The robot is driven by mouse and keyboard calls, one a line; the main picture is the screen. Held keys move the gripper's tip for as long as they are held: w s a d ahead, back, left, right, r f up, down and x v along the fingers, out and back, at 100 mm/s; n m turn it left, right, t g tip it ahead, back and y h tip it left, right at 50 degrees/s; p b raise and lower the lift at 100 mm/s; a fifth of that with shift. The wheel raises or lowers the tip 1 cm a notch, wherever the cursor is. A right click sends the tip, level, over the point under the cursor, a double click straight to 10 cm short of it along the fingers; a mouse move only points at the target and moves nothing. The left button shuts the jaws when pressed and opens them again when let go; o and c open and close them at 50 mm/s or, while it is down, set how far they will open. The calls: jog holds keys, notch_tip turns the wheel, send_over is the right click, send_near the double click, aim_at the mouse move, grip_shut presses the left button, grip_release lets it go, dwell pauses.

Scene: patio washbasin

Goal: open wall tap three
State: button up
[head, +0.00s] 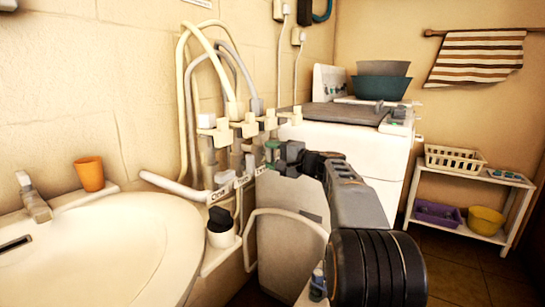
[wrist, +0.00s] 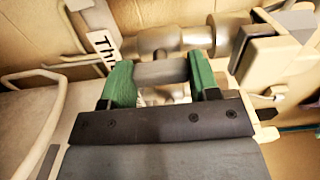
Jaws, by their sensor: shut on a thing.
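Wall tap three, a metal tap, shows in the wrist view (wrist: 155,42) beside a white label (wrist: 103,45) whose visible letters read "Thr". My gripper, with green fingertips (wrist: 160,80), is shut on the tap's grey handle (wrist: 160,72), one finger on each side. In the head view my gripper (head: 275,153) reaches the right end of the row of taps on the left wall. My gripper hides most of tap three there, so how far its handle is turned cannot be told.
Pale hoses (head: 190,95) rise from the tap row. A washbasin (head: 110,250) with an orange cup (head: 89,174) is at left. A white washing machine (head: 375,155) stands behind my arm. A white shelf (head: 470,190) with baskets stands at right.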

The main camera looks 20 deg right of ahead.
jog(key=o, duration=0.9)
jog(key=shift+s, duration=0.1)
jog(key=p+v, duration=0.2)
jog(key=v, duration=1.1)
jog(key=shift+s+d, duration=0.2)
jog(key=shift+s, duration=0.15)
